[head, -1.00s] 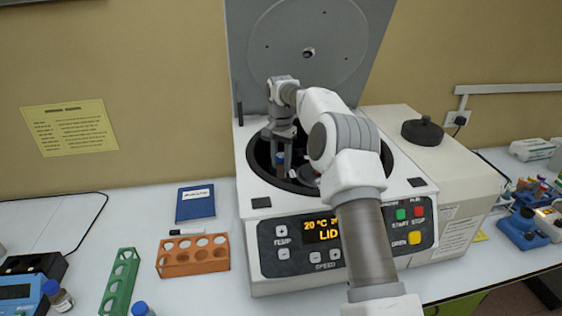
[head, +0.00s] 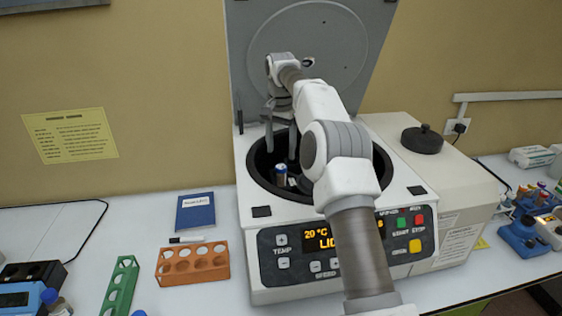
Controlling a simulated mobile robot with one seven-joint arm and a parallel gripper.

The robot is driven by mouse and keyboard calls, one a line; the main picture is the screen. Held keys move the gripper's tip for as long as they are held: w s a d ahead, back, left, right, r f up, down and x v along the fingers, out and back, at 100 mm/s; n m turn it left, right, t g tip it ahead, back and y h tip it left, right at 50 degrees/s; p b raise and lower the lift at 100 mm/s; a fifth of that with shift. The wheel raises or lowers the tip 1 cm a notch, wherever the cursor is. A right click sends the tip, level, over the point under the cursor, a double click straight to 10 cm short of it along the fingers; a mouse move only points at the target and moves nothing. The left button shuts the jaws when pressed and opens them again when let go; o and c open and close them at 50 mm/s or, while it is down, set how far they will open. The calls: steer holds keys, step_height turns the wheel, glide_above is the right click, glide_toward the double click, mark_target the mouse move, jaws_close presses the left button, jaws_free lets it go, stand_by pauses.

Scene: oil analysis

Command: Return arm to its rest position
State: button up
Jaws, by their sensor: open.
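My gripper (head: 281,150) is open and empty, fingers pointing down, above the bowl of the centrifuge (head: 262,282). A blue-capped vial (head: 281,174) stands in the bowl just below the fingers and apart from them. My arm reaches up from the bottom of the view and hides part of the bowl, the rotor and the display. The centrifuge lid (head: 250,45) stands open behind the gripper.
An orange rack (head: 194,272), a green rack (head: 121,285), a marker and a blue notebook (head: 196,209) lie left of the centrifuge. A black knob (head: 422,139) tops its right side. Blue equipment (head: 524,236) stands at right. Space above the left bench is clear.

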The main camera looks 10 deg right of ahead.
steer(key=s+a+r+n+t, duration=0.1)
steer(key=s+r+n, duration=0.1)
steer(key=s+r, duration=0.3)
steer(key=s+a+r+n, duration=0.1)
steer(key=s+r, duration=0.1)
steer(key=r, duration=0.5)
steer(key=s+r+n+t+b, duration=0.2)
steer(key=s+r, duration=0.1)
steer(key=s, duration=1)
steer(key=s+d+f+n+t+b, duration=0.1)
steer(key=s+f, duration=0.5)
steer(key=s, duration=0.5)
steer(key=s+d+f+n+t+b, duration=0.1)
steer(key=s+f, duration=0.5)
steer(key=s, duration=0.6)
steer(key=shift+s+f+n, duration=0.15)
steer(key=shift+f+n, duration=0.05)
steer(key=shift+n, duration=0.5)
steer(key=c, duration=0.3)
steer(key=shift+d, duration=0.15)
steer(key=shift+c, duration=0.5)
